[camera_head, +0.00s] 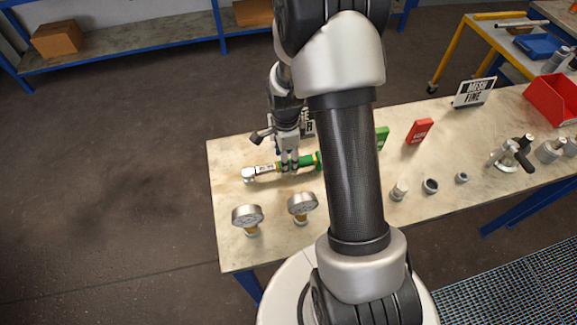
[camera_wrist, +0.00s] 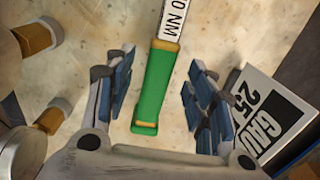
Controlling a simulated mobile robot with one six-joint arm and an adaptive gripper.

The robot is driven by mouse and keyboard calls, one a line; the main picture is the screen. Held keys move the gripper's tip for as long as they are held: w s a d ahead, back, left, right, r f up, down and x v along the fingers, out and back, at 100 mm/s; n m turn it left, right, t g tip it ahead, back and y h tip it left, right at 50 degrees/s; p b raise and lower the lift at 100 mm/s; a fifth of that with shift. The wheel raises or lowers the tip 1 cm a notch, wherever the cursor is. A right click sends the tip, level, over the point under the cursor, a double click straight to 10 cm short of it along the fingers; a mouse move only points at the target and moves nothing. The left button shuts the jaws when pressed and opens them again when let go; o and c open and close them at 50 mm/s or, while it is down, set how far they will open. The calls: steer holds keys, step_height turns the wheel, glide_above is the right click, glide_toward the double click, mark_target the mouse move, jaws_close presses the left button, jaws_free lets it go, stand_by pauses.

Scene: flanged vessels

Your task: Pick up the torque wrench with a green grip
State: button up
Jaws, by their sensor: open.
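The torque wrench with a green grip (camera_head: 299,163) lies on the table, its head towards the left edge and its grip partly hidden behind my arm. In the wrist view its green grip (camera_wrist: 154,88) with yellow bands lies between my fingers, with clear space on both sides. A white label with black print shows on its shaft. My gripper (camera_head: 289,162) is over the wrench at the grip's left part. In the wrist view my gripper (camera_wrist: 158,100) is open, its blue-padded fingers either side of the grip, apart from it.
Two pressure gauges (camera_head: 247,217) stand at the table's front left. A sign (camera_wrist: 268,115) stands close to the right finger. Green and red cards (camera_head: 419,131), small metal fittings (camera_head: 431,186), a valve (camera_head: 511,153) and a red bin (camera_head: 552,99) are to the right.

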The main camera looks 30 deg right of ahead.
steer(key=f, duration=0.1)
steer(key=f+b, duration=0.1)
steer(key=f, duration=0.3)
steer(key=shift+d+b, duration=0.3)
steer(key=shift+b, duration=0.05)
steer(key=shift+r, duration=0.1)
jaws_close()
